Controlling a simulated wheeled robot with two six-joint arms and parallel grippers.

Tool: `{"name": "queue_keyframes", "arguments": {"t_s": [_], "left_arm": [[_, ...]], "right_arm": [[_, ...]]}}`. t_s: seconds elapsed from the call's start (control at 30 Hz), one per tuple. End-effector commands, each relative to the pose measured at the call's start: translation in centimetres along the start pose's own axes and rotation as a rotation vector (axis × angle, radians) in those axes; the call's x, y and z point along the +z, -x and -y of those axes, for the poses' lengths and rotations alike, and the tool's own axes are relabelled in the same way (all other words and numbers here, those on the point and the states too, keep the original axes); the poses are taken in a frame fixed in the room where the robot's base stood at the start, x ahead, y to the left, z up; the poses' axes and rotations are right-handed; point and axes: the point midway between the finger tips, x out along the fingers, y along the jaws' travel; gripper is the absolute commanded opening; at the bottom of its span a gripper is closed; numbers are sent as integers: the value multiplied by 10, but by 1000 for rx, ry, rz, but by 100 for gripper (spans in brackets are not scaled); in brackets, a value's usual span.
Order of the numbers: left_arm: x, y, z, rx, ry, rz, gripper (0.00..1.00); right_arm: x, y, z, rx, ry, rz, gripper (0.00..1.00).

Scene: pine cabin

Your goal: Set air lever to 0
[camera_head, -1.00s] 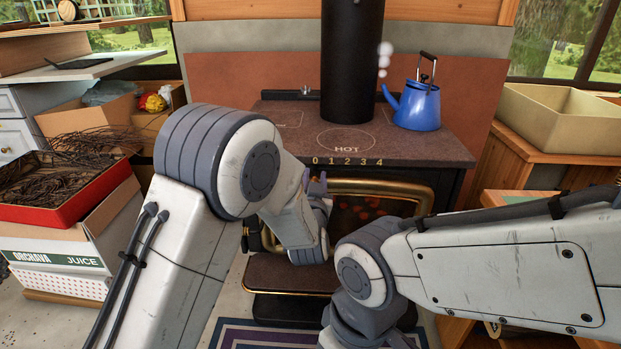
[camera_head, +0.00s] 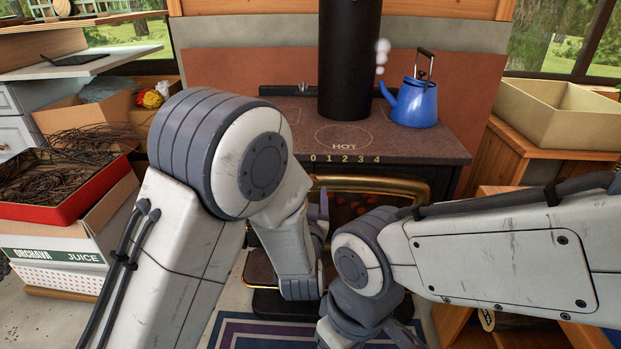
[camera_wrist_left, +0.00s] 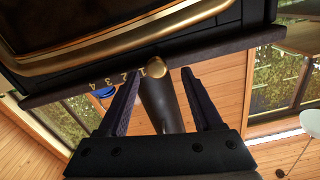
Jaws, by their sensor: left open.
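A round brass knob (camera_wrist_left: 155,67), apparently the air lever's end, shows at the stove's front edge in the left wrist view, which is upside down. The digits 1 to 4 (camera_wrist_left: 115,80) lie to its left; the 0 is not visible there. My left gripper (camera_wrist_left: 160,77) is open, its two dark fingers on either side of the knob in the picture; I cannot tell if they touch it. In the head view the scale 0 to 4 (camera_head: 345,159) is clear, but my left forearm hides the knob and most of the gripper. My right gripper is out of view.
The black stove top (camera_head: 420,148) carries a blue kettle (camera_head: 414,104) at the right and a black flue (camera_head: 348,60). The brass-framed stove door (camera_head: 400,187) is below the scale. My right forearm crosses in front at the right. Boxes (camera_head: 105,215) stand at the left.

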Motion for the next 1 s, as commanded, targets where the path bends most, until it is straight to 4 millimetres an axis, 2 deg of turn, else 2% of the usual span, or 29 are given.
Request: {"name": "queue_keyframes", "arguments": {"t_s": [0.1, 0.23, 0.67, 0.87, 1.0], "left_arm": [[-1, 17, 0, 1, 1, 0, 67], [0, 26, 0, 1, 0, 0, 67], [4, 26, 5, 5, 13, 33, 67], [36, 22, 35, 59, 94, 289, 67], [68, 44, 64, 103, 153, 550, 67]], "right_arm": [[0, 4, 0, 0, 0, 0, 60], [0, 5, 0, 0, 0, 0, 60], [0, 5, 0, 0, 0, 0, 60], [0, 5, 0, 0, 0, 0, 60], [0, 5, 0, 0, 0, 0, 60]]}}
